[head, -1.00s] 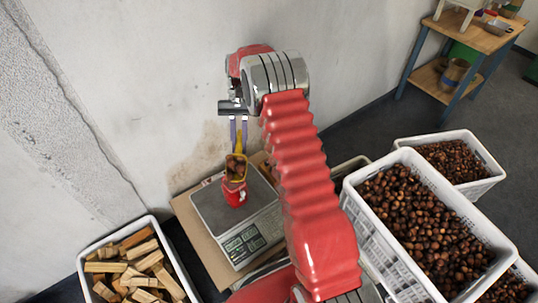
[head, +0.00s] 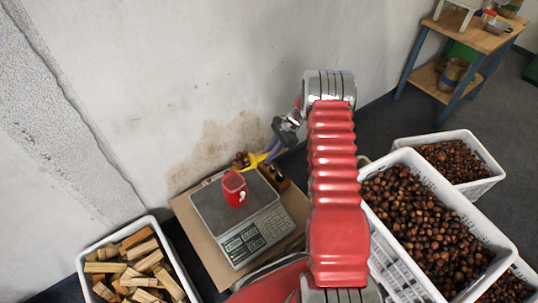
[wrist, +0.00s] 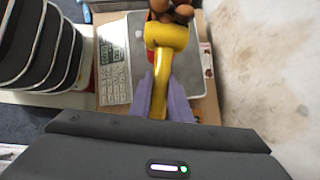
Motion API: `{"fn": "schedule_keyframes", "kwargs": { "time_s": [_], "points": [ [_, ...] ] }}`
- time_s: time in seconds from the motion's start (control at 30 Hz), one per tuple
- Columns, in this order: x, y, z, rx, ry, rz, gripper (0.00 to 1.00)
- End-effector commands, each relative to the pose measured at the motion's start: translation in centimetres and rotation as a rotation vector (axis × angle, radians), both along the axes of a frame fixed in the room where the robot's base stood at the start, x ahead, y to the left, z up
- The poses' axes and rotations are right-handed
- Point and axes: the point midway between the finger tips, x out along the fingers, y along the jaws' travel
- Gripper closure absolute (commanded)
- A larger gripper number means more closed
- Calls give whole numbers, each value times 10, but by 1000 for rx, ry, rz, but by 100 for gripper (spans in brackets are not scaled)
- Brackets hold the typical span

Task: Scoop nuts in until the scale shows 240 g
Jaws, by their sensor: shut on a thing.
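My gripper (head: 270,150) is shut on the handle of a yellow scoop (head: 256,161), right of and above the red bag. In the wrist view the scoop (wrist: 166,38) runs away between the purple fingers (wrist: 160,95), with several brown nuts (wrist: 172,9) at its far end; they also show in the head view (head: 241,160). The red bag (head: 235,192) stands upright and open on the plate of the scale (head: 217,207); its contents cannot be made out. The scale's display (head: 240,239) is lit, but its digits are too small to read.
A large white crate of chestnuts (head: 374,232) stands at right, with another (head: 483,186) behind it. A crate of wood blocks (head: 85,262) stands at lower left. The wall (head: 190,80) rises close behind the scale. A workbench (head: 470,36) stands at the far right.

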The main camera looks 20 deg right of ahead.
Motion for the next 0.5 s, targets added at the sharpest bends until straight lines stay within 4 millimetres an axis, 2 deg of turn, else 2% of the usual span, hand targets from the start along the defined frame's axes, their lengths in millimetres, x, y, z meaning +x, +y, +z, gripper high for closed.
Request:
{"fn": "schedule_keyframes", "kwargs": {
  "time_s": [0.27,0.5],
  "points": [
    [1,1,1,-22,0,3,100],
    [0,7,3,-142,5,7,100]
  ]
}}
